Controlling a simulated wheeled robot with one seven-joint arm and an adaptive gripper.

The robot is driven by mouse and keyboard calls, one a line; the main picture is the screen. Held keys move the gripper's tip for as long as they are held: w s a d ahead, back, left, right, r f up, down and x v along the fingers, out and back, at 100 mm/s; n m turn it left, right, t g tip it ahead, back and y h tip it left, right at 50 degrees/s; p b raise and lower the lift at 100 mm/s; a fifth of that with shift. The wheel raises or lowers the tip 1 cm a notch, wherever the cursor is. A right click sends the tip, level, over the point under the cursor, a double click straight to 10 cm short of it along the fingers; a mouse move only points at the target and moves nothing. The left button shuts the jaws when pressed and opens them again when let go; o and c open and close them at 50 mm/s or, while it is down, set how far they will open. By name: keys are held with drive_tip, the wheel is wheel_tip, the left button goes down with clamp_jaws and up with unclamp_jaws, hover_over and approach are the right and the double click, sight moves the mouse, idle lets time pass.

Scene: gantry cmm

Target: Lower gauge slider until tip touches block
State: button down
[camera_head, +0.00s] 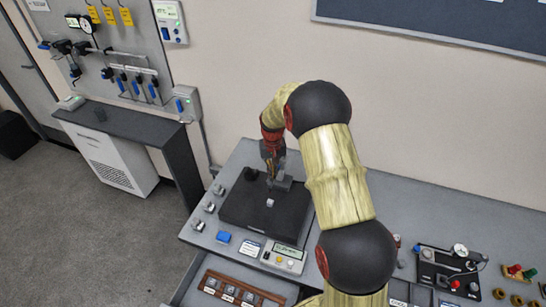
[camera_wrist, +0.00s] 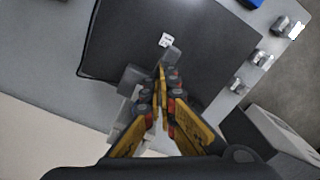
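A small silver block (camera_head: 270,202) with a pale top sits on the black surface plate (camera_head: 240,213). It also shows in the wrist view (camera_wrist: 166,40), just beyond my fingertips. My gripper (camera_head: 273,160) points down over the plate's back part, behind the block. In the wrist view its yellow fingers (camera_wrist: 163,78) are nearly together at the tips. A grey gauge part (camera_head: 281,183), seemingly the slider, is right at the fingertips and reaches towards the block in the wrist view (camera_wrist: 172,55). I cannot tell whether it is pinched, or whether its tip touches the block.
A dark knob-like object (camera_head: 250,174) stands at the plate's back left corner. Small metal pieces (camera_head: 197,225) line the bench's left side. A wooden tray (camera_head: 240,288) lies nearer.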

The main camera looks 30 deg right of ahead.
drive_tip(key=shift+f+b, duration=1.4)
drive_tip(key=shift+f, duration=1.2)
drive_tip(key=shift+f+b, duration=0.45)
drive_tip(key=shift+f, duration=0.3)
drive_tip(key=shift+r+p, duration=1.7)
drive_tip(key=shift+r, duration=1.85)
